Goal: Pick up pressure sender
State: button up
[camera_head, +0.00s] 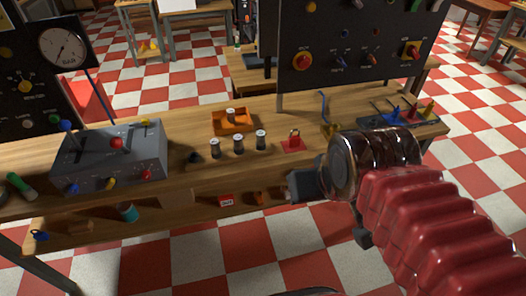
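Three small dark cylinders with pale metal tops stand upright in a row on the wooden bench, at the left (214,149), middle (238,145) and right (261,140). A similar cylinder (231,116) stands in an orange tray (217,127) behind them. These may be pressure senders, but no label shows that. My gripper (307,184) is at the bench's front edge, right of the row and apart from it. Its dark end points left. My red ribbed arm sleeve fills the lower right. The fingers are too unclear to tell their opening.
A grey control box (109,157) with coloured knobs stands left, below a round gauge (63,46). A red padlock-like piece (293,143) is right of the row. A blue tray (405,121) with coloured tools is far right. A black panel (361,49) stands behind. A shelf lies below.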

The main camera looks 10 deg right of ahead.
aim_at(261, 134)
jog(key=k, duration=0.8)
jog(key=u, duration=0.75)
jog(key=i, duration=1.4)
jog(key=z, duration=0.05)
